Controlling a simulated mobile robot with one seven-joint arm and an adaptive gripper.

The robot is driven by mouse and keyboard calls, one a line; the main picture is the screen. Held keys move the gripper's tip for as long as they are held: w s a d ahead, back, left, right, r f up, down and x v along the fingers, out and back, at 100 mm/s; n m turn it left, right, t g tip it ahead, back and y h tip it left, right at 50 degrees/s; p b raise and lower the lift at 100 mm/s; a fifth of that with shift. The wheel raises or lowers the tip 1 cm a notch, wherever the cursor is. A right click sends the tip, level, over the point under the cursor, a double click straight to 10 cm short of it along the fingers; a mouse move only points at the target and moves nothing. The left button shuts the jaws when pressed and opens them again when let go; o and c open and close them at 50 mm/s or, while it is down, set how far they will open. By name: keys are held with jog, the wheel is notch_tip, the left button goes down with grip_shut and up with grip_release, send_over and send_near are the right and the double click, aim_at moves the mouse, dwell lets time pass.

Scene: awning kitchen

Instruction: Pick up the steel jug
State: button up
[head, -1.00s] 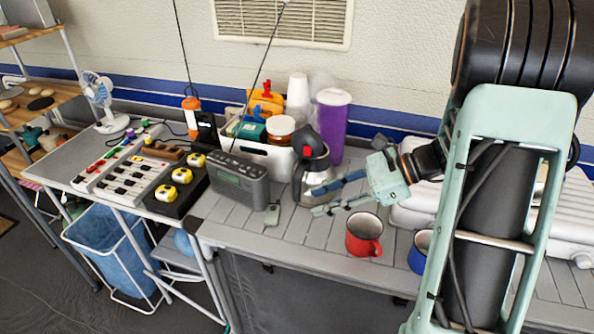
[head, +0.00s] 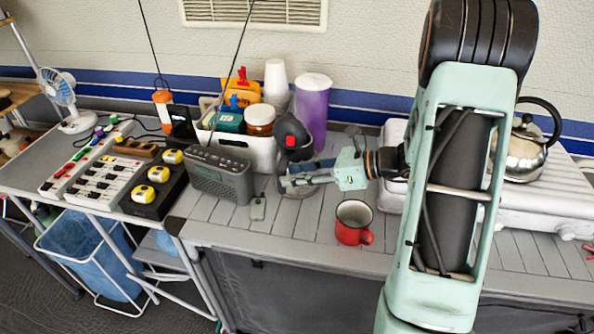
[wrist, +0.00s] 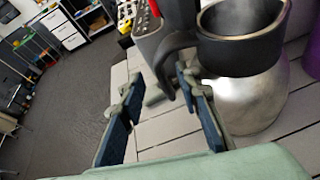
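The steel jug (head: 291,134) stands on the slatted counter, with a black top and a red mark. In the head view, my gripper (head: 284,180) is in front of its body and hides much of it. In the wrist view, the jug's shiny steel body (wrist: 246,95) is to the right, upright, and its black handle (wrist: 163,62) extends left. My gripper (wrist: 157,86) is open there, one finger on each side of the handle's lower end. I cannot tell whether either finger touches it.
A grey radio (head: 221,174) stands left of the jug and a red mug (head: 353,224) to its right front. A purple tumbler (head: 313,108) and a white bin (head: 262,152) of containers are behind. A kettle (head: 525,152) stands at the right.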

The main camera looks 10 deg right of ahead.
aim_at(282, 172)
jog(key=x, duration=0.4)
jog(key=shift+w+r, duration=0.1)
jog(key=shift+r, duration=0.1)
grip_shut()
jog(key=shift+d+r, duration=0.1)
jog(key=shift+r, duration=0.05)
